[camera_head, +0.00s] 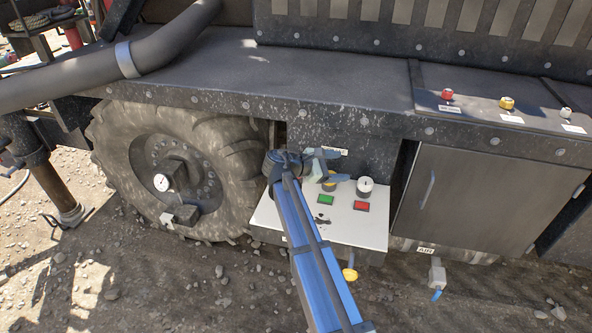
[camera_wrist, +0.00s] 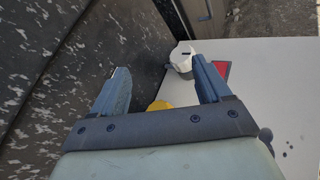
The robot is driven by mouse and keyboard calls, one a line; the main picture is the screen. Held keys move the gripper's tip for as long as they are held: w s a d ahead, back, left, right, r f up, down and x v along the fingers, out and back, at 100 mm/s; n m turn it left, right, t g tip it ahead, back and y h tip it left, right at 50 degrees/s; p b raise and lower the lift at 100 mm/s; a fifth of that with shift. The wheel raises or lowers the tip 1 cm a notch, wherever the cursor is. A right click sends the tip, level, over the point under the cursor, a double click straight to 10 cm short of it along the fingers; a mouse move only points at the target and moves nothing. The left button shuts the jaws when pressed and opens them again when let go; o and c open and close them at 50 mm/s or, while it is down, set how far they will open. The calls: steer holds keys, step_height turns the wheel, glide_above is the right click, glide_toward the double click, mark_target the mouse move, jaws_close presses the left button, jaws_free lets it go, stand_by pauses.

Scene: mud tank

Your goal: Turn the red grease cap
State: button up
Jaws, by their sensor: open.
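A small red cap (camera_head: 447,94) with a pale base sits on the dark deck at the upper right in the head view, above a small white label. I take it as the red grease cap; the label is too small to read surely. It does not show in the wrist view. My gripper (camera_head: 330,163) is well to the left of the cap and lower, over a white control panel (camera_head: 346,225). In the wrist view my gripper (camera_wrist: 160,68) has its two blue fingers apart, with nothing held between them.
Yellow (camera_head: 507,103) and white (camera_head: 566,113) caps sit right of the red one. The panel has a green button (camera_head: 325,198), a red button (camera_head: 361,206) and a white-faced knob or gauge (camera_head: 365,187). A yellow part (camera_wrist: 160,105) shows beyond my gripper. A large tyre (camera_head: 115,150) stands left.

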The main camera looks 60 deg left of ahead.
steer(key=s+a+f+n+y, duration=0.1)
steer(key=s+a+f+n, duration=0.15)
steer(key=s+a, duration=0.6)
steer(key=s+a+f+n+y, duration=0.1)
steer(key=s+a+n, duration=0.35)
steer(key=s, duration=0.65)
steer(key=shift+m, duration=0.5)
steer(key=x, duration=1.4)
steer(key=shift+s+a+f, duration=0.1)
steer(key=shift+a, duration=0.2)
steer(key=c, duration=1)
steer(key=shift+o, duration=0.2)
